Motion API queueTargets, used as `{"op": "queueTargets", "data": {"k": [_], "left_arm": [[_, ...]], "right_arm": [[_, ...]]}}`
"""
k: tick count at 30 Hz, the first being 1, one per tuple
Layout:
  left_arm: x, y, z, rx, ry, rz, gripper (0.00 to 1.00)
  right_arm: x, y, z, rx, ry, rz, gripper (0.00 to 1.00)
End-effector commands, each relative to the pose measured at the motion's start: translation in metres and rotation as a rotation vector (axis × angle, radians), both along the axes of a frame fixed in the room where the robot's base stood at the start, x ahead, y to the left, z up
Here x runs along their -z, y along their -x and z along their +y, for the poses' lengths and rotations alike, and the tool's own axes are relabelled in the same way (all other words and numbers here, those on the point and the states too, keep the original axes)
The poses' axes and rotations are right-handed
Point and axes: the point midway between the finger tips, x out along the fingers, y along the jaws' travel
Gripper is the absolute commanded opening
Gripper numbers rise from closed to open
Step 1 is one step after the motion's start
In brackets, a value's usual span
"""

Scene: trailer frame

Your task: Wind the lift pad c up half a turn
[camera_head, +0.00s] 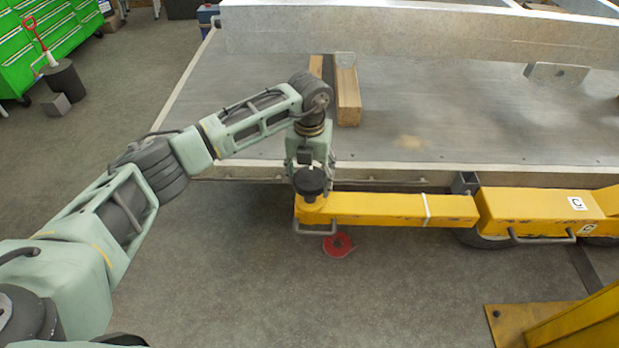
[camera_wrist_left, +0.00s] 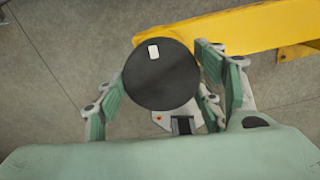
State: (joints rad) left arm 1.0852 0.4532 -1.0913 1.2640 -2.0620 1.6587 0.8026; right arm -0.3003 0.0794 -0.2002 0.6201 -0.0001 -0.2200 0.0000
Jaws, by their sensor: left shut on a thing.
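The lift pad c is a round black disc (camera_head: 311,182) at the left end of a yellow lift arm (camera_head: 380,210). The arm runs right to a yellow block lettered C. In the left wrist view the pad's flat black top (camera_wrist_left: 162,82) faces the camera, with a small white mark toward its upper edge. My left gripper (camera_head: 308,168) is over the arm's end, its fingers closed around the pad's rim. In the left wrist view the fingers sit on both sides of the disc. The pad's stem is hidden. My right gripper is out of view.
The grey trailer deck (camera_head: 430,130) with its metal beam lies behind the arm, a wooden block (camera_head: 347,95) on it. A red disc (camera_head: 338,244) is on the floor below the arm's end. Yellow parts (camera_head: 580,315) stand lower right. The floor in front is largely clear.

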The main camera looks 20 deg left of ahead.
Motion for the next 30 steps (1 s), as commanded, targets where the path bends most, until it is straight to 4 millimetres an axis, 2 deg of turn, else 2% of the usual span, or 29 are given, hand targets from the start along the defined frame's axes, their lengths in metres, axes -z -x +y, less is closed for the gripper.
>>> {"op": "queueTargets", "data": {"k": [30], "left_arm": [[0.0044, 0.0040, -0.0012, -0.965, -0.004, 0.006, 0.36]], "right_arm": [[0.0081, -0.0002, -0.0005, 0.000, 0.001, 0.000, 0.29]]}}
